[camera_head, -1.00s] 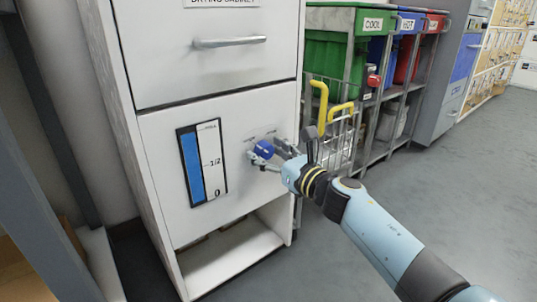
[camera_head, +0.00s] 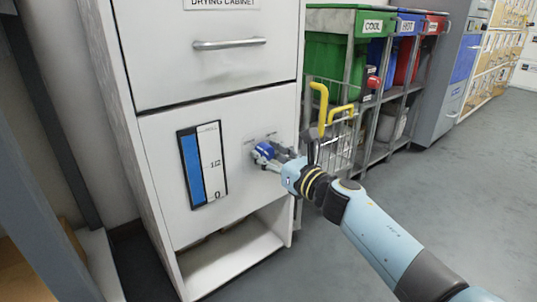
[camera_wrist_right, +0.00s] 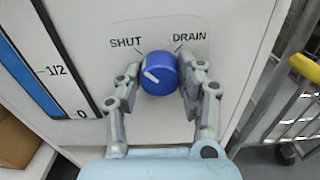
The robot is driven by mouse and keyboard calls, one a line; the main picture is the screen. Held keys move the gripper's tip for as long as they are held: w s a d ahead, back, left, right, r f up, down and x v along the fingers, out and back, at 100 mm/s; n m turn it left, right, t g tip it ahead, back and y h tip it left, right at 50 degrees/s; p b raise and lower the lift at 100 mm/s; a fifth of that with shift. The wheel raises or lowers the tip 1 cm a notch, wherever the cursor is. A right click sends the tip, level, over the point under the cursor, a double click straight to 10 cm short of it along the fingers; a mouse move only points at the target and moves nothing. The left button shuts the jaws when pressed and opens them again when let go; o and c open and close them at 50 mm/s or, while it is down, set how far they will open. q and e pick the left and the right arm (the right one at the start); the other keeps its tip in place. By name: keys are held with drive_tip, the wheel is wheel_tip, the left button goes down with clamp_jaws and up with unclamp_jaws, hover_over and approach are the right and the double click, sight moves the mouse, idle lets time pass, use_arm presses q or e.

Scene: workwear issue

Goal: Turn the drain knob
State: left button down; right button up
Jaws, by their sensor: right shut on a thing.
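The round blue drain knob (camera_wrist_right: 159,75) is on the white front of the drying cabinet, below the printed words SHUT and DRAIN. A white mark shows on the left part of the knob's face, on the SHUT side. My right gripper (camera_wrist_right: 163,80) is shut on the knob, one finger at each side. In the head view the knob (camera_head: 265,151) is partly hidden by the right gripper (camera_head: 268,157). A gauge (camera_head: 202,164) with a blue column and marks 1/2 and 0 is left of the knob. My left gripper is not in view.
The cabinet's drawer handle (camera_head: 229,43) is above the knob, and an open shelf (camera_head: 231,257) is below. To the right are a wire basket with yellow handles (camera_head: 322,103) and a cart with green (camera_head: 330,53), blue and red bins. The floor at right is clear.

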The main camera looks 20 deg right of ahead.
drive_tip(key=m+p, duration=0.1)
drive_tip(key=m, duration=0.1)
drive_tip(key=shift+r+m, duration=0.1)
drive_tip(key=shift+m, duration=0.2)
drive_tip(key=m+p, duration=0.1)
drive_tip(key=m, duration=0.1)
drive_tip(key=shift+m, duration=0.4)
drive_tip(key=shift+m+p, duration=0.5)
drive_tip(key=shift+m, duration=0.4)
drive_tip(key=m+p, duration=0.1)
drive_tip(key=m, duration=0.1)
drive_tip(key=shift+m, duration=0.4)
drive_tip(key=m+p, duration=0.1)
drive_tip(key=m, duration=0.2)
drive_tip(key=shift+p, duration=0.3)
drive_tip(key=m+p, duration=0.1)
drive_tip(key=m, duration=0.3)
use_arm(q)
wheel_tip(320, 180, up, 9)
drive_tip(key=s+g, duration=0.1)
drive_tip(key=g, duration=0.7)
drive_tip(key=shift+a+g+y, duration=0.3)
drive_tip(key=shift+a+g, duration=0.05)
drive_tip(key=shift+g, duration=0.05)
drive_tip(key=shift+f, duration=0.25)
use_arm(e)
drive_tip(key=shift+m, duration=0.3)
drive_tip(key=o, duration=1.2)
drive_tip(key=shift+c, duration=0.2)
